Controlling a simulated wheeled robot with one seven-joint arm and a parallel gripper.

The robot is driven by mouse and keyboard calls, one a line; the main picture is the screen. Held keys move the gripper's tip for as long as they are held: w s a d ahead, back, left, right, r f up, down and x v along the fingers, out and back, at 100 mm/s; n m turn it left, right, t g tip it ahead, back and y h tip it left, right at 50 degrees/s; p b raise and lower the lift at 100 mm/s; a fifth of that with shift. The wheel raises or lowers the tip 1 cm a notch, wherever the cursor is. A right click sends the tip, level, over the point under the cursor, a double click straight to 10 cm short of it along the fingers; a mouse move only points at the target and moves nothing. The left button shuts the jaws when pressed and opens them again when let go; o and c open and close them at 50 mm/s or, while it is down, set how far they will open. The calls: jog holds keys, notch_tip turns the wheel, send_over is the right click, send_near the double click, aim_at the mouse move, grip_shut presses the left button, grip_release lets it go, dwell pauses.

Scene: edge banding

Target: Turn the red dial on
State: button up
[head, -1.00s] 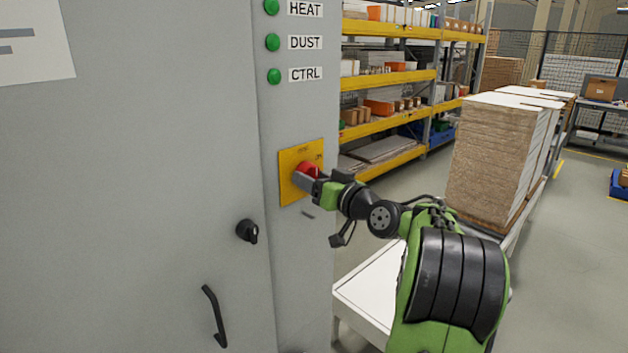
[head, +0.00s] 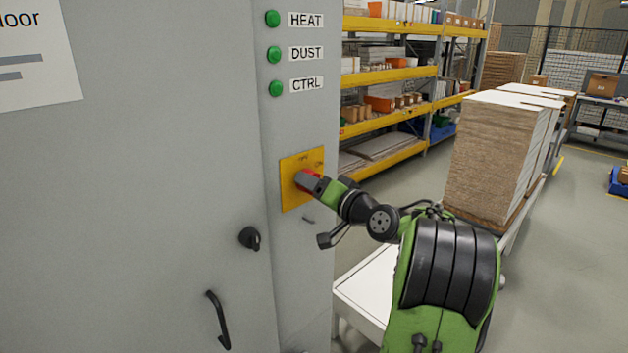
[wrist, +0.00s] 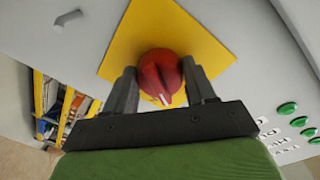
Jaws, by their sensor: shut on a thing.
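The red dial (wrist: 160,75) sits on a square yellow plate (head: 291,187) on the side of the grey cabinet. In the wrist view it is a round knob with a raised grip and a white pointer mark toward the picture's bottom. My gripper (wrist: 162,85) has one finger on each side of the dial and is shut on it. In the head view my gripper (head: 304,181) covers much of the dial, leaving a little red (head: 306,174) showing. Small marks near the plate's top are too small to read surely.
Green lights labelled HEAT (head: 272,18), DUST (head: 274,54) and CTRL (head: 276,88) are above the plate. A black knob (head: 250,238) and a black handle (head: 218,320) are on the cabinet door. A board stack (head: 500,160) stands to the right, with shelves behind.

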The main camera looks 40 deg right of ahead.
jog(key=m+p, duration=0.1)
jog(key=m, duration=0.1)
jog(key=m+p, duration=0.4)
jog(key=shift+r+y, duration=0.3)
jog(key=shift+r, duration=0.05)
jog(key=m+p, duration=0.3)
jog(key=p, duration=0.1)
jog(key=shift+m, duration=0.4)
jog(key=shift+m+g+p, duration=0.3)
jog(key=shift+m+p, duration=0.2)
jog(key=shift+f+y, duration=0.15)
jog(key=shift+y, duration=0.15)
jog(key=o, duration=1)
jog(key=shift+s, duration=0.1)
jog(key=s+b, duration=0.1)
jog(key=s, duration=0.4)
jog(key=s+r+b, duration=0.1)
jog(key=s, duration=0.9)
jog(key=shift+s+d+r+b, duration=0.15)
jog(key=shift+s+d+b, duration=0.15)
jog(key=shift+b, duration=0.1)
